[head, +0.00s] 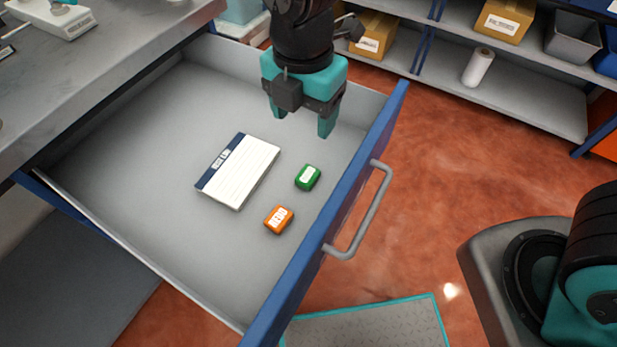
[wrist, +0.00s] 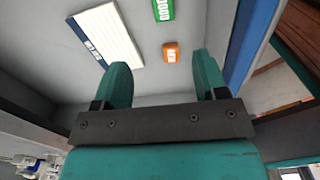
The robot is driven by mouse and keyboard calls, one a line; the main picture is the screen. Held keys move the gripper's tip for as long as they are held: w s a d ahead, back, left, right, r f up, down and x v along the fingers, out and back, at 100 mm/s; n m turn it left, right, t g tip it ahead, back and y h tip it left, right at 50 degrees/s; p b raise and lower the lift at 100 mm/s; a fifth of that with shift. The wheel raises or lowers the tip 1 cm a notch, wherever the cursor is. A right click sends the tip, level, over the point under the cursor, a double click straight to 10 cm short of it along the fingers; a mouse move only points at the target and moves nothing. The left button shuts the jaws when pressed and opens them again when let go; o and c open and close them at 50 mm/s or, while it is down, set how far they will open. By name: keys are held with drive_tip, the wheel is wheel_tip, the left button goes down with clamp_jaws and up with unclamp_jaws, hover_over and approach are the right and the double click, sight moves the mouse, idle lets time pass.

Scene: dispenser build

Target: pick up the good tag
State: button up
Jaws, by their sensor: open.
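The good tag (head: 307,177) is a small green block with a white label, lying in the open drawer. It also shows at the top edge of the wrist view (wrist: 163,9), where its label reads "GOOD". An orange tag (head: 278,220) with a white label lies just nearer the front of it; it also shows in the wrist view (wrist: 171,52). My gripper (head: 302,122) is open and empty, teal-fingered, above the drawer and behind the green tag in the head view. Its two fingers (wrist: 162,75) show apart in the wrist view.
A white lined card (head: 240,172) with a dark blue band lies left of the tags. The drawer (head: 130,130) has low walls and a blue front with a handle (head: 366,222). A grey worktop (head: 90,80) is at the left. Shelves with boxes (head: 505,20) stand at the back.

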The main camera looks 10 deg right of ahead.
drive_tip(key=b, duration=0.1)
hover_over(308, 174)
wheel_tip(308, 174, down, 9)
drive_tip(key=shift+w+a+f, duration=0.1)
drive_tip(key=shift+a+f, duration=0.05)
drive_tip(key=shift+f, duration=0.05)
drive_tip(key=shift+f+b, duration=0.45)
drive_tip(key=shift+f, duration=2.2)
drive_tip(key=c, duration=1)
drive_tip(key=shift+r, duration=0.1)
